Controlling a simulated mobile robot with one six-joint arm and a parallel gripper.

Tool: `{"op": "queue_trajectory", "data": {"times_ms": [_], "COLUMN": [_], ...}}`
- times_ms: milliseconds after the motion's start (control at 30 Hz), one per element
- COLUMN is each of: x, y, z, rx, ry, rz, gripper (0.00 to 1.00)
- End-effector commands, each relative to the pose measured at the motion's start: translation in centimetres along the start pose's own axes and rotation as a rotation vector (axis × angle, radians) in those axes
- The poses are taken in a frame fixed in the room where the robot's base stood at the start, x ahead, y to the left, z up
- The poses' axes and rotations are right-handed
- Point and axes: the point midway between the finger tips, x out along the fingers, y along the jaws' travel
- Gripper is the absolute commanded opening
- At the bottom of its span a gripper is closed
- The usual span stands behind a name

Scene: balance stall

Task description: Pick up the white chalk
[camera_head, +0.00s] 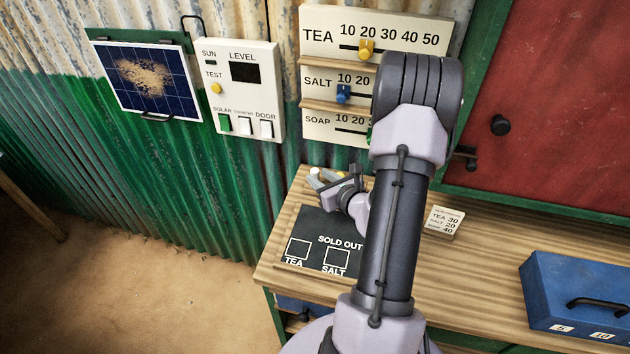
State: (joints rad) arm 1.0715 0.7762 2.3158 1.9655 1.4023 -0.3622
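A small white piece that looks like the white chalk (315,171) shows at the back left of the wooden counter, just beyond my gripper. A small yellowish piece (340,174) shows beside it. My gripper (324,182) is low over the back left of the counter, right by these pieces. The fingers are small and partly hidden by my wrist, so I cannot tell whether they are open or touch the chalk. The black slate (312,222) marked SOLD OUT, with TEA and SALT boxes, lies just in front of my gripper.
The counter (480,266) is bare in its middle. A small price card (444,222) and a blue cash box (575,290) are to the right. Slider boards (320,50) and a white switch panel (262,105) are on the wall behind. A red board (560,100) is at right.

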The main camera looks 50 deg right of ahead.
Motion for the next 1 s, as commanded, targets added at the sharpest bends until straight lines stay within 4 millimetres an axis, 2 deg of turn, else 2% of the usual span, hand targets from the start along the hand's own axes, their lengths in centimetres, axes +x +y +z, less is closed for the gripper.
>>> {"op": "queue_trajectory", "data": {"times_ms": [33, 100, 200, 400, 567, 600, 1000], "x": [1.2, 2.5, 3.3, 3.4, 3.3, 3.3, 3.1], "y": [0.1, 0.0, -0.1, -0.1, -0.1, -0.1, -0.2], "z": [-0.3, -0.3, -0.1, 0.0, 0.0, 0.0, 0.6], "rx": [-0.004, -0.003, -0.001, -0.001, -0.001, -0.001, -0.002], "ry": [-0.002, -0.001, 0.0, 0.0, 0.0, 0.0, 0.0], "rz": [0.003, 0.003, 0.001, 0.0, 0.001, 0.001, 0.003], "gripper": [0.33, 0.33, 0.33, 0.33, 0.01, 0.0, 0.0]}}
